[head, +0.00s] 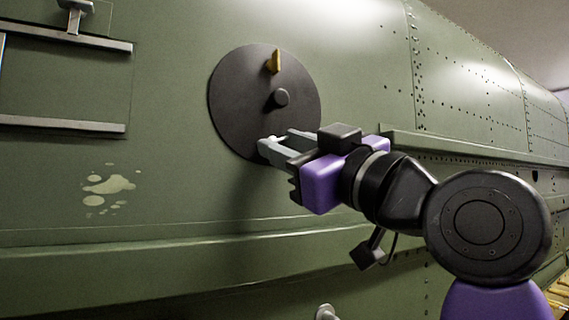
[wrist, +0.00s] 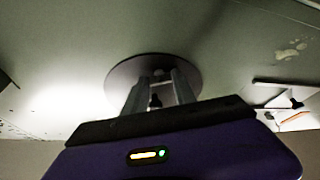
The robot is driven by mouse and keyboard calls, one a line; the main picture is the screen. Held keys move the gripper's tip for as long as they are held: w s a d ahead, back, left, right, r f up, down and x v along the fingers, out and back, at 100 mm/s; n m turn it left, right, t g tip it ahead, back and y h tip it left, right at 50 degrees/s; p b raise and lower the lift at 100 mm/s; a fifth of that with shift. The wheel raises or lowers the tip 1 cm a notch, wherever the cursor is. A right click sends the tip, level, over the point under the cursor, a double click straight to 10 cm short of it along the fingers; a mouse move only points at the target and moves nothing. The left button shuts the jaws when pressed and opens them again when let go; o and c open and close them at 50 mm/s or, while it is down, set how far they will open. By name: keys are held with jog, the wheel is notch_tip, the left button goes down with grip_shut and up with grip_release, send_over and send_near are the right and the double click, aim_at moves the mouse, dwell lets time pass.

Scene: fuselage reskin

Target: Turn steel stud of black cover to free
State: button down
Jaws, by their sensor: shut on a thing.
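The black cover (head: 232,105) is a round dark disc on the green fuselage skin, and it also shows in the wrist view (wrist: 122,78). A brass-coloured stud (head: 274,62) stands at its top and a dark round knob (head: 281,97) near its middle. My gripper (head: 268,147) is at the cover's lower edge, its fingers pointing at the disc. It is shut on the steel stud, which the fingers mostly hide in the head view. In the wrist view the two fingers (wrist: 158,88) reach to the cover, with a small dark part between them.
Two grey rails (head: 60,124) with a bracket (head: 76,12) are fixed to the skin at left. A pale paint patch (head: 108,185) lies below them. A ledge (head: 150,243) runs along the fuselage under the cover, and another strip (head: 450,147) runs at right behind my arm.

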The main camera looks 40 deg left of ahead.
jog(key=n+g+b, duration=0.1)
jog(key=n+g, duration=0.1)
jog(key=n, duration=0.2)
jog(key=shift+w+d, duration=0.1)
jog(key=shift+w, duration=0.05)
jog(key=n, duration=0.1)
jog(key=n+g, duration=0.1)
jog(key=n, duration=0.1)
jog(key=n+g+h, duration=0.1)
jog(key=shift+r+n, duration=0.25)
jog(key=shift+n, duration=0.05)
jog(key=n, duration=0.1)
jog(key=n+h+p, duration=0.1)
jog(key=n, duration=0.1)
jog(key=n+g, duration=0.1)
jog(key=shift+r+n+h+p, duration=0.25)
jog(key=shift+n+h+p, duration=0.05)
jog(key=shift+n+p, duration=0.1)
jog(key=shift+w+n+h+p, duration=0.1)
jog(key=shift+n+h+p, duration=0.4)
jog(key=shift+n, duration=1)
jog(key=c, duration=1)
grip_release()
jog(key=shift+d, duration=0.1)
jog(key=d+b, duration=0.2)
jog(key=d, duration=0.5)
jog(key=shift+d, duration=0.3)
